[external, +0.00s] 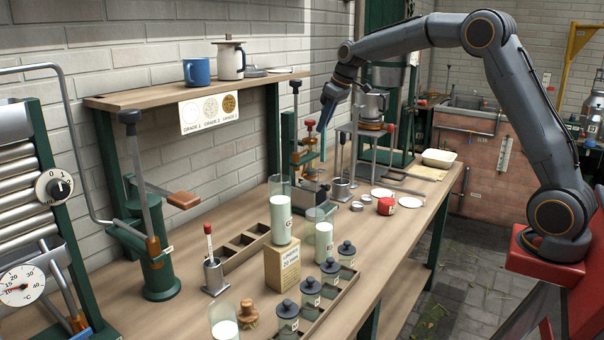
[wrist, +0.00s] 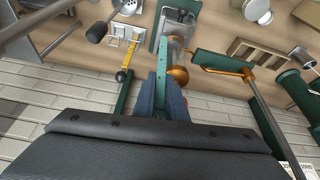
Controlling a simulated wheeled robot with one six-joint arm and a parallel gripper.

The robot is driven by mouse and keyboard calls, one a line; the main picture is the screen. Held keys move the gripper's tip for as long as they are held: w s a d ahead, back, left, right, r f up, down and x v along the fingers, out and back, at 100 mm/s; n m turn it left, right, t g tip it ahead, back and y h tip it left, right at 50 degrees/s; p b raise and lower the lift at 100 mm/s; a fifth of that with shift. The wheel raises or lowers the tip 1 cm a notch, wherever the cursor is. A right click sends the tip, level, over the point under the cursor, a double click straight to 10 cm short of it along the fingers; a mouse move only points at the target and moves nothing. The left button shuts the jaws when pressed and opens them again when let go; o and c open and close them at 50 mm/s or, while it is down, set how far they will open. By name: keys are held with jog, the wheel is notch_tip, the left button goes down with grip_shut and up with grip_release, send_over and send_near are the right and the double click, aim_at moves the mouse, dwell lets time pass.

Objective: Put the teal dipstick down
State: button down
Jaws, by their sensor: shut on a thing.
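My gripper (external: 326,112) is above the far half of the workbench, its fingers pointing down. It is shut on the teal dipstick (external: 323,146), a thin strip hanging down from the fingertips. In the wrist view the dark blue fingers (wrist: 163,100) close around the teal dipstick (wrist: 161,72), which extends away from the camera towards the bench. Its lower end is near a small green metal stand (external: 304,160) in the external view. I cannot tell whether it touches anything.
A metal holder with a red-handled stick (external: 212,272) stands nearer the camera on the workbench (external: 400,240). A metal cup (external: 341,188), white discs (external: 382,193) and a red tin (external: 386,206) lie near the gripper. Glass jars (external: 280,215) stand in front. A wall shelf (external: 160,95) is at left.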

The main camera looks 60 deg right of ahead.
jog(key=s+a+f+m, duration=0.1)
jog(key=s+a+f, duration=0.3)
jog(key=s+a, duration=0.5)
jog(key=s+a+f, duration=0.4)
jog(key=s+a, duration=0.3)
jog(key=s, duration=0.3)
jog(key=w+d+p, duration=0.4)
jog(key=w+p, duration=0.2)
jog(key=w, duration=0.3)
notch_tip(320, 180, down, 10)
jog(key=p, duration=0.2)
jog(key=shift+w+d+p, duration=0.15)
jog(key=shift+d+p, duration=0.05)
jog(key=shift+p, duration=0.15)
jog(key=shift+f, duration=0.1)
jog(key=c, duration=2.2)
grip_release()
jog(key=shift+f, duration=0.1)
jog(key=o, duration=0.4)
